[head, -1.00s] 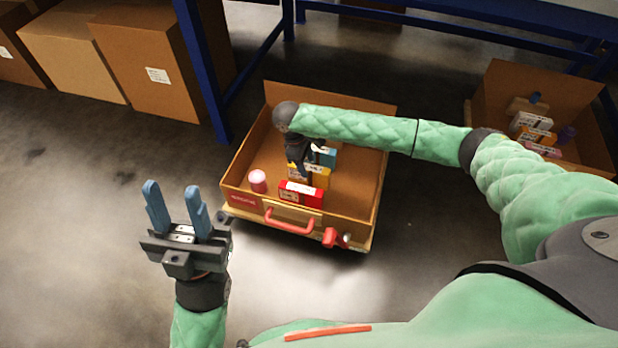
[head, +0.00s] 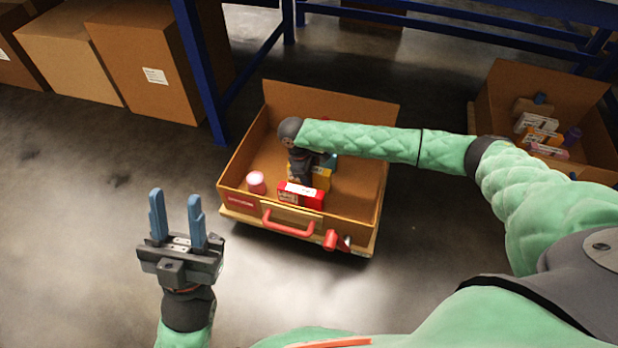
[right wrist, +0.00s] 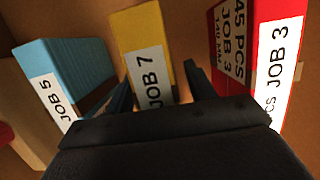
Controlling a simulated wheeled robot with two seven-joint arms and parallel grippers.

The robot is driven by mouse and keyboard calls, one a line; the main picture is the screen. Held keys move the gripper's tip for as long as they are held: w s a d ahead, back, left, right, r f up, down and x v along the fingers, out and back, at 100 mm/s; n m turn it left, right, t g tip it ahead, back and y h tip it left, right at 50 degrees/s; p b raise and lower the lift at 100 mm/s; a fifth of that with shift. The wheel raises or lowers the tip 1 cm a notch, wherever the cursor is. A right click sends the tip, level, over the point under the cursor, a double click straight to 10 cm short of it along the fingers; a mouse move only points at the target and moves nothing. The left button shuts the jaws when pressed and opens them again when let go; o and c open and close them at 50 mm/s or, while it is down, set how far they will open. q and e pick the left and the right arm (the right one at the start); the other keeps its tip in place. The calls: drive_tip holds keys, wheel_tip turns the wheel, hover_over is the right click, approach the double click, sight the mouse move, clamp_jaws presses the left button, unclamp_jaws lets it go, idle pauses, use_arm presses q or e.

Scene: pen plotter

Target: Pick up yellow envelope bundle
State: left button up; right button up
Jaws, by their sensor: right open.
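The yellow envelope bundle (head: 322,179) stands in the cardboard box (head: 358,208), partly hidden by my right gripper. In the right wrist view the yellow bundle (right wrist: 142,42) has a white "JOB 7" label. My right gripper (right wrist: 156,82) is open, with one finger on each side of the yellow bundle's near end. I cannot tell whether the fingers touch it. In the head view, the fingertips of my right gripper are hidden behind its own body. My left gripper (head: 177,200) is open and empty, left of the box.
A blue "JOB 5" bundle (right wrist: 65,70) and a red "JOB 3" bundle (head: 300,195) flank the yellow one with narrow gaps. A second box (head: 500,88) with items is at right. Blue rack legs (head: 202,75) stand behind.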

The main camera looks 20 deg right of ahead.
drive_tip(key=c, duration=1.1)
drive_tip(key=shift+c, duration=0.2)
drive_tip(key=shift+r, duration=0.1)
